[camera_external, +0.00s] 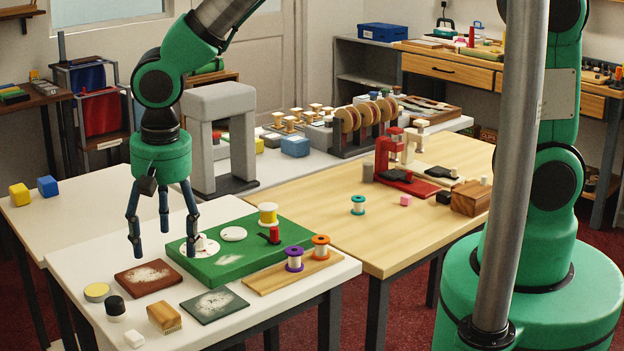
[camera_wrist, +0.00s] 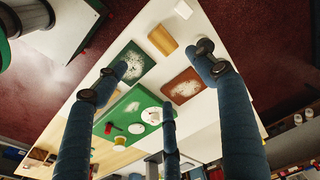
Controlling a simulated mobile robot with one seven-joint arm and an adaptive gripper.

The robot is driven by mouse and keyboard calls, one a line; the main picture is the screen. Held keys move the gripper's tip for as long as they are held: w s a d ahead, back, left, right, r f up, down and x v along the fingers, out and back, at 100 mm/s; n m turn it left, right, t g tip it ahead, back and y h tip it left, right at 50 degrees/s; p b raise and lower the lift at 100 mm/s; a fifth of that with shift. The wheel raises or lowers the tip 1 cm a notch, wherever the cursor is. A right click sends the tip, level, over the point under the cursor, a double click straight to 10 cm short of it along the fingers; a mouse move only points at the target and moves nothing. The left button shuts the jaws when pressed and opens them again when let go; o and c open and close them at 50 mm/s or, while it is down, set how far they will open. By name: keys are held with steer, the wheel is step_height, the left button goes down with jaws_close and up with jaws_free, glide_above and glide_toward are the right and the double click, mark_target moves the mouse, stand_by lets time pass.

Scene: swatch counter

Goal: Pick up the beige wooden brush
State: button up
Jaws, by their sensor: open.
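The beige wooden brush (camera_external: 163,317) lies on the white counter near its front edge, with its bristles toward the front right. In the wrist view the brush (camera_wrist: 162,40) shows as a tan block near the top. My three-fingered gripper (camera_external: 163,238) is open and empty, with its fingers pointing down above the counter. In the external view it is behind the brush and higher than it, apart from it. In the wrist view the spread fingers (camera_wrist: 165,75) have nothing between them, and the brush shows beyond their tips.
Near the brush are a brown pad (camera_external: 148,277), a dark green pad (camera_external: 214,304), a black-topped jar (camera_external: 115,307), a yellow-topped tin (camera_external: 97,291) and a white block (camera_external: 134,339). Behind are a green board (camera_external: 215,266) and a wooden strip (camera_external: 270,283) with spools. A grey arch (camera_external: 216,95) stands farther back.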

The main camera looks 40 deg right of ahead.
steer(key=shift+s+a+f, duration=0.25)
steer(key=shift+a+f, duration=0.3)
steer(key=b, duration=0.1)
glide_above(167, 309)
steer(key=shift+s+f, duration=0.15)
steer(key=shift+f, duration=2)
steer(key=shift+s+f, duration=0.1)
steer(key=shift+f, duration=2.05)
steer(key=shift+w+f+b, duration=0.15)
steer(key=shift+f+b, duration=0.2)
steer(key=shift+f, duration=0.95)
steer(key=shift+w+f+b, duration=0.1)
steer(key=shift+f+b, duration=0.25)
steer(key=shift+f, duration=0.9)
steer(key=shift+d, duration=0.1)
steer(key=c, duration=1.3)
